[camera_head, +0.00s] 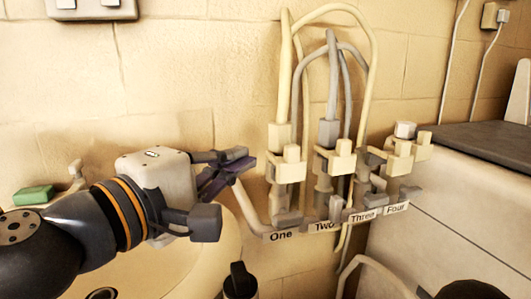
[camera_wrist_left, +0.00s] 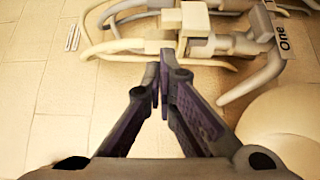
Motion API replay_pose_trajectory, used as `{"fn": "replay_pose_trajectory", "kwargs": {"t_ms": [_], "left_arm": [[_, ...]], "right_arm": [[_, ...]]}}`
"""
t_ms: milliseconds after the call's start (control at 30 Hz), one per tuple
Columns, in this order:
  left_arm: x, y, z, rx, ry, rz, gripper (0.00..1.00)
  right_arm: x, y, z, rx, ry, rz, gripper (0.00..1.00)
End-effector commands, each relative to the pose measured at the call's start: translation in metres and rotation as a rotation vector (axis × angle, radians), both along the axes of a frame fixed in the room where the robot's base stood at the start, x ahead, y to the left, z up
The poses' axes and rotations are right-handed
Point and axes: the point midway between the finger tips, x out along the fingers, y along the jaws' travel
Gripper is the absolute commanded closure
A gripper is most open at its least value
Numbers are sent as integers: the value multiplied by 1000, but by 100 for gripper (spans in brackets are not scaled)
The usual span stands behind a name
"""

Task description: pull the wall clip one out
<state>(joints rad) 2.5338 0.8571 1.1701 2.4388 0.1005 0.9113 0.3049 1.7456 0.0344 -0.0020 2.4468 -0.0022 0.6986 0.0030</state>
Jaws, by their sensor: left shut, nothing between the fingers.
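Wall clip one (camera_head: 286,172) is a cream block around the leftmost upright pipe, above the label "One" (camera_head: 281,236). It also shows at the top of the left wrist view (camera_wrist_left: 195,20), with its label at the right. My left gripper (camera_head: 250,164) is just left of the clip, with its fingers closed together and empty. In the left wrist view the fingertips (camera_wrist_left: 161,66) meet below the clip in the picture, with wall behind them. I see no contact with the clip. My right gripper is not in view.
Similar clips stand on pipes labelled Two (camera_head: 341,158), Three and Four, close to the right. Looped hoses (camera_head: 334,8) rise above them. A round pale basin (camera_head: 215,265) is below my gripper, with a green soap bar (camera_head: 34,195) at left. A grey-topped cabinet (camera_head: 450,190) stands at right.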

Motion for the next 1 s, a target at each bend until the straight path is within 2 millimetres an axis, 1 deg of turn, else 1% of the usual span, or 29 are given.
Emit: {"fn": "replay_pose_trajectory", "kwargs": {"t_ms": [33,100,200,300,400,533,800,900,1000], "left_arm": [[11,-6,-12,1,16,-1,100],[23,-15,-8,1,10,0,100],[39,-26,-6,1,7,-1,100],[52,-34,-5,0,7,-1,100],[61,-40,-4,0,6,0,100],[66,-43,-4,0,6,0,100],[66,-43,-4,-1,6,0,100],[64,-44,-3,0,5,-1,100],[57,-47,-2,1,4,-3,100]], "right_arm": [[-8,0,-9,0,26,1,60],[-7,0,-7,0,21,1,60],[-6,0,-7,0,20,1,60],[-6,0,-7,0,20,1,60],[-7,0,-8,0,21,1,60],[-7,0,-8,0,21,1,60],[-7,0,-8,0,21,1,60],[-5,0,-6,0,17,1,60],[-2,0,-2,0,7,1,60]]}}
